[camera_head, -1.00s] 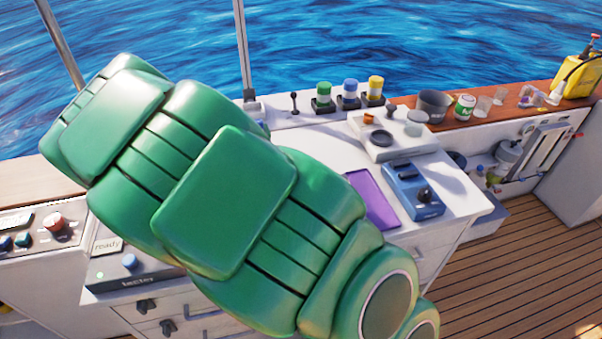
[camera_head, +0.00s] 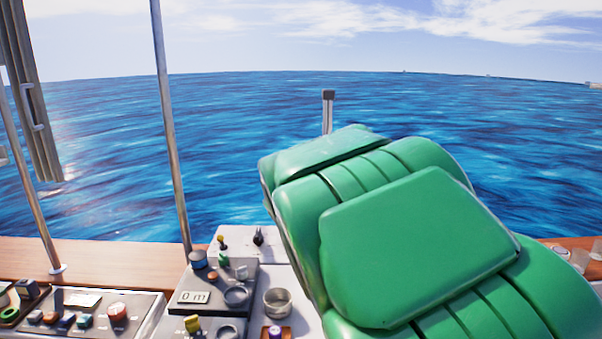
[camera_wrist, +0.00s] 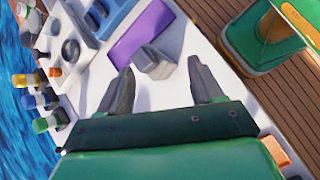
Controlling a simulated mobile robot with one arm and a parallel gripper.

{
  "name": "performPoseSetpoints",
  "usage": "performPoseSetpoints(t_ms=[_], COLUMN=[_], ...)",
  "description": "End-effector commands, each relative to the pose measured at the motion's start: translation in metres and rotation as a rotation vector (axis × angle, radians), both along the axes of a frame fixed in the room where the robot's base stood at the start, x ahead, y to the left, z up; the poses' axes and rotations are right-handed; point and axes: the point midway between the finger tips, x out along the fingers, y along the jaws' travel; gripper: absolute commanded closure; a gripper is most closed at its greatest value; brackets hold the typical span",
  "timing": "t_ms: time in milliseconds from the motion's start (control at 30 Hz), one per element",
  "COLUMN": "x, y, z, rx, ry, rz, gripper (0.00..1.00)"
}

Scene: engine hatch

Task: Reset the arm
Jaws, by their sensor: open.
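My gripper (camera_wrist: 162,84) shows in the wrist view with its two dark fingers spread apart. Nothing is held between them. They hang above a white counter top (camera_wrist: 165,98). A small grey block-like object (camera_wrist: 153,63) lies just beyond the gap between the fingertips, and I cannot tell how far below it is. A purple flat piece (camera_wrist: 141,30) lies past it. In the head view my green arm fills the lower right and hides much of the counter; the gripper itself does not show there.
The head view shows a grey panel reading "0 m" (camera_head: 194,297), a metal cup (camera_head: 277,302) and a control panel with a red knob (camera_head: 117,311). A pole (camera_head: 170,120) stands behind. The wrist view shows several coloured-capped items at left and plank floor (camera_wrist: 220,30) at right.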

Motion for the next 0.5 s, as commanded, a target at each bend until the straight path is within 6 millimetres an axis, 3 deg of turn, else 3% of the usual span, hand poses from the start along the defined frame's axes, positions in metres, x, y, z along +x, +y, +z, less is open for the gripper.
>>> performPoseSetpoints(t_ms=[500], x=[-0.025], y=[-0.005], z=[0.074], rx=[0.418], ry=[-0.403], rz=[-0.397], gripper=[0.34])
